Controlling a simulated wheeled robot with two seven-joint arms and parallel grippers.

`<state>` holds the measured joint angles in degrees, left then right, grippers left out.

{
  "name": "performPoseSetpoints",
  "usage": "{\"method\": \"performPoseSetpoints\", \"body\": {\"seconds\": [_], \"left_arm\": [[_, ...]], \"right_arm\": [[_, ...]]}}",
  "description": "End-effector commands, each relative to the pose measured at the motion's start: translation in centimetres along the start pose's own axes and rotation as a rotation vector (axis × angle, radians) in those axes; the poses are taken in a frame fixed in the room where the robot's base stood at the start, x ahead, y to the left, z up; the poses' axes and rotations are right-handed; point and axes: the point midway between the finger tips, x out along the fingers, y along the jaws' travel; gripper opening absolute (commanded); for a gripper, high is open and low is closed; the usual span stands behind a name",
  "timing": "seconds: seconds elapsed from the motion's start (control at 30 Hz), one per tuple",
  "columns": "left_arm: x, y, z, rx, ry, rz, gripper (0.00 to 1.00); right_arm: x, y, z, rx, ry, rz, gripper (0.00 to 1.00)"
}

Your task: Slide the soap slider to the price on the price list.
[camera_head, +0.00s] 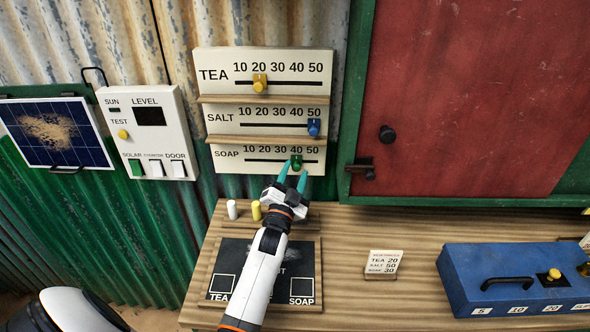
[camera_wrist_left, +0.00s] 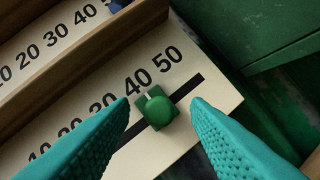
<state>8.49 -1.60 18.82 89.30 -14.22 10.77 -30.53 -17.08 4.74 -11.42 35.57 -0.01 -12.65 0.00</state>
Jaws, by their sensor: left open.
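The soap slider is a green knob (camera_head: 297,162) on the lowest row of the price board (camera_head: 205,65), near the 40 mark. In the left wrist view the green knob (camera_wrist_left: 158,110) sits in its slot just under the 40. My left gripper (camera_head: 292,178) is open, its teal fingers pointing up at the knob. In the left wrist view its fingertips (camera_wrist_left: 160,101) stand on either side of the knob, with gaps showing. The price list card (camera_head: 384,263) on the counter reads tea 20, salt 50, soap 30. My right gripper is not in view.
The yellow tea slider (camera_head: 260,82) stands at 20 and the blue salt slider (camera_head: 314,127) near 50. Wooden ledges (camera_head: 262,141) jut out between the rows. A blue box (camera_head: 490,270) and a dark slate (camera_head: 232,254) rest on the counter.

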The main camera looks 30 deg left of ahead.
Motion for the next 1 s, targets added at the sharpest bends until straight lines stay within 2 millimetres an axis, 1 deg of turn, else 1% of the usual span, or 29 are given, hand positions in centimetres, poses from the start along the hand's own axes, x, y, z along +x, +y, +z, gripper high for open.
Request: {"method": "performPoseSetpoints", "body": {"seconds": [0.03,0.13,0.4,0.47,0.5,0.67,0.7,0.87,1.0], "left_arm": [[0.5,0.1,0.0,0.0,0.0,0.0,0.43],[0.9,0.1,0.0,0.0,0.0,0.001,0.43],[1.0,0.0,0.0,0.0,0.001,0.0,0.43],[1.0,0.0,0.0,0.0,0.0,0.0,0.35],[1.0,0.0,0.0,0.0,0.001,0.0,0.28],[1.0,0.0,0.0,-0.001,0.0,0.0,0.02],[1.0,0.0,0.0,-0.001,0.0,0.0,0.0],[0.9,0.0,-0.1,0.0,0.001,0.0,0.0],[0.7,1.1,-0.8,0.003,0.001,0.001,0.0]], "right_arm": [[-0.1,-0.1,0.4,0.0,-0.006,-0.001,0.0],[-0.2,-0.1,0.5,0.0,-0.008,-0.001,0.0],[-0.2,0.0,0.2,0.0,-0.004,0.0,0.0],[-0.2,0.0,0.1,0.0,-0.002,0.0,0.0],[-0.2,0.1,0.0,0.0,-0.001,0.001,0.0],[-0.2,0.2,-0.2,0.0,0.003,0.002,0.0],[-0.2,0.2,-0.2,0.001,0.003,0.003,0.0],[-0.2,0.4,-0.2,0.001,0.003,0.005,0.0],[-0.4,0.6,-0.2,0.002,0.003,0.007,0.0]]}}
